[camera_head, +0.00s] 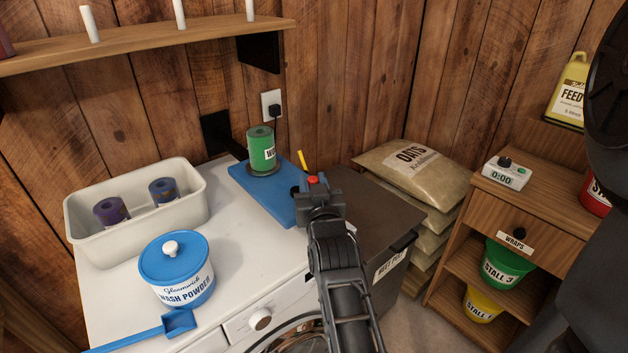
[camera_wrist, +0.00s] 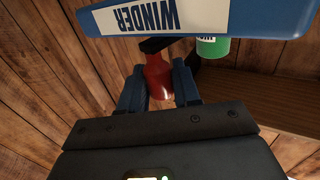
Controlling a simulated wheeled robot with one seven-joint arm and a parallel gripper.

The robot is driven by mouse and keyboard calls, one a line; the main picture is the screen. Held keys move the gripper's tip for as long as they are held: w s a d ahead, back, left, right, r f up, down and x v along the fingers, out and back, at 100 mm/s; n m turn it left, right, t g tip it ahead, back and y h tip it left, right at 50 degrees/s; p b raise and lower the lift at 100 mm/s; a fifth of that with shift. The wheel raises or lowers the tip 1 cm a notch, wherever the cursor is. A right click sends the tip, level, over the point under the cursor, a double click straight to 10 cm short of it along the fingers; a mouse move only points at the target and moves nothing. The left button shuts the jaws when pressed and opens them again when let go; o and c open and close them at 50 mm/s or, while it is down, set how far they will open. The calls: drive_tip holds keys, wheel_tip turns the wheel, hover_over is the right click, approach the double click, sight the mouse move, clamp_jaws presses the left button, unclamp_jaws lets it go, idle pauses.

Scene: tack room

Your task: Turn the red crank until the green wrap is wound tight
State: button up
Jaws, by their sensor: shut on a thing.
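The red crank handle (camera_wrist: 158,78) shows in the wrist view between the two fingers of my gripper (camera_wrist: 159,90), which is shut on it. In the head view my gripper (camera_head: 314,190) is at the right end of the blue winder (camera_head: 265,196), and only a small red spot of the handle (camera_head: 313,180) shows. The winder's blue body (camera_wrist: 255,15) with its white label crosses the top of the wrist view. The green wrap (camera_head: 261,150) is a roll upright on the winder's back end. It also shows partly in the wrist view (camera_wrist: 213,48). Whether it is tight cannot be told.
The winder lies on a white washing machine (camera_head: 235,245). A cream bin (camera_head: 85,235) with two purple-blue rolls and a blue-lidded wash powder tub (camera_head: 177,270) stand to the left. Feed sacks (camera_head: 415,170) and a wooden cabinet (camera_head: 545,195) are to the right. A shelf (camera_head: 150,42) hangs above.

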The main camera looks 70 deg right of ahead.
sight(298, 191)
drive_tip(key=shift+w+a+f+m+g+h+b, duration=0.1)
drive_tip(key=shift+w+a+m+g+h+b, duration=0.2)
drive_tip(key=shift+m+g+b, duration=0.7)
drive_tip(key=shift+w+a+f+m+g+h+b, duration=0.1)
drive_tip(key=shift+a+m+g+h+b, duration=0.35)
drive_tip(key=shift+g, duration=0.95)
drive_tip(key=shift+w+a+f+m+g+h+b, duration=0.15)
drive_tip(key=shift+m+g+h+b, duration=0.3)
drive_tip(key=shift+m+g, duration=0.65)
drive_tip(key=shift+w+a+r+m+g+y+b, duration=0.1)
drive_tip(key=shift+w+a+m+g+y+b, duration=0.1)
drive_tip(key=shift+m+g+b, duration=0.6)
drive_tip(key=shift+w+a+r+m+g+y+b, duration=0.1)
drive_tip(key=shift+w+m+g, duration=0.2)
drive_tip(key=shift+g, duration=0.9)
drive_tip(key=shift+w+a+m+g+y+b, duration=0.15)
drive_tip(key=shift+m+g+b, duration=0.25)
drive_tip(key=shift+m+g, duration=0.45)
drive_tip(key=shift+g, duration=0.45)
drive_tip(key=o, duration=0.9)
drive_tip(key=shift+o, duration=0.2)
drive_tip(key=shift+a, duration=0.1)
